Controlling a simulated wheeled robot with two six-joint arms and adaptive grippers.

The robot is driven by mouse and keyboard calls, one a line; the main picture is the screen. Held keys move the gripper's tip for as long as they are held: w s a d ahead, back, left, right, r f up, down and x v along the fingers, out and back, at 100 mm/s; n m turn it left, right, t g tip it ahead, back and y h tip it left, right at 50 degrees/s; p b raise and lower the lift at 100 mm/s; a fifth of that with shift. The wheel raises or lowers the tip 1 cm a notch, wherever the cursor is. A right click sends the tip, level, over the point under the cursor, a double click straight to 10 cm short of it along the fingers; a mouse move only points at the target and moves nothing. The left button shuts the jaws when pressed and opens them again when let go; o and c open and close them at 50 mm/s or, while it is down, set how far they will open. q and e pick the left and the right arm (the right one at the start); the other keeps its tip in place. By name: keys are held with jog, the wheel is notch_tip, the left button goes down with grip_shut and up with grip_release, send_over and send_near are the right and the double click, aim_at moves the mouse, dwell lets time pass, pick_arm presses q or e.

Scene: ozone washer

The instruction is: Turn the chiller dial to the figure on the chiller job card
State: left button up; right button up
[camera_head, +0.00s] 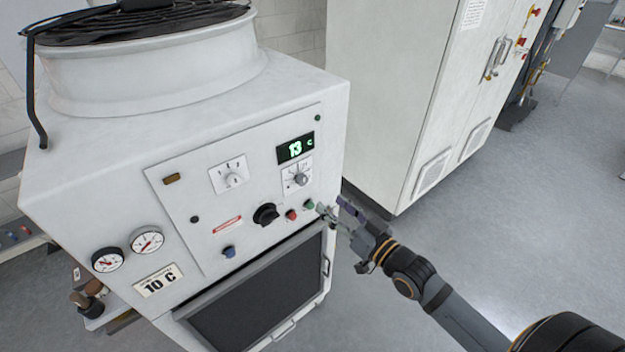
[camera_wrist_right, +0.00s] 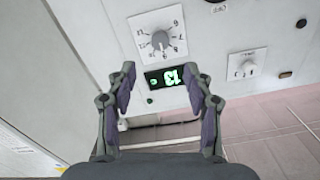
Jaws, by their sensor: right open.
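The chiller's panel has a grey-knobbed dial (camera_head: 300,180) on a white scale plate just below a green-lit display (camera_head: 295,149) reading 13 C. In the right wrist view this dial (camera_wrist_right: 160,40) appears upside down beyond the fingertips, with the display (camera_wrist_right: 165,77) between them. The job card (camera_head: 158,280) at the panel's lower left reads 10 C. My right gripper (camera_head: 332,211) is open and empty, at the panel's right side, below and right of the dial and apart from it. My left gripper is not in view.
A second white selector knob (camera_head: 233,179) sits left of the dial; it also shows in the wrist view (camera_wrist_right: 243,67). A black knob (camera_head: 265,215), red button (camera_head: 291,215) and green button (camera_head: 309,204) lie below. A tall cabinet (camera_head: 395,90) stands behind right.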

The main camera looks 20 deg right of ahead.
aim_at(304, 182)
jog(key=b+x, duration=0.4)
jog(key=x, duration=0.5)
jog(key=shift+w, duration=0.1)
jog(key=shift+w+a, duration=0.35)
jog(key=shift+w, duration=0.2)
jog(key=shift+f, duration=0.1)
grip_shut()
